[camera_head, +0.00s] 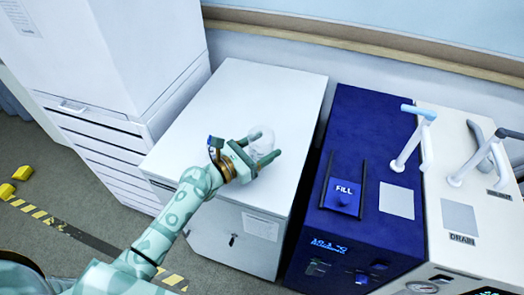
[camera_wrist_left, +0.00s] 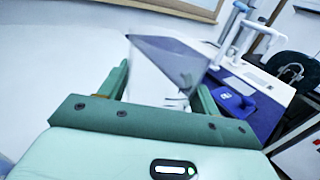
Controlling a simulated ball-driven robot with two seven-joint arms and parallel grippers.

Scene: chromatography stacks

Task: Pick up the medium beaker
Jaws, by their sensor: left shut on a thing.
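The medium beaker is a clear glass vessel (camera_head: 262,138) above the white cabinet top in the head view. My left gripper (camera_head: 262,156) has its two green fingers around it and is shut on it. In the left wrist view the beaker (camera_wrist_left: 165,72) shows as a see-through shape between the fingers of my left gripper (camera_wrist_left: 160,88), with the background visible through it. Whether its base touches the cabinet top cannot be told. My right gripper is not in view.
The white cabinet (camera_head: 280,90) has a clear top around the gripper. To its right stand a blue unit with a FILL panel (camera_head: 342,195) and a white unit with a DRAIN label (camera_head: 462,239). Tall white drawers (camera_head: 100,140) stand at left. Yellow blocks (camera_head: 22,173) lie on the floor.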

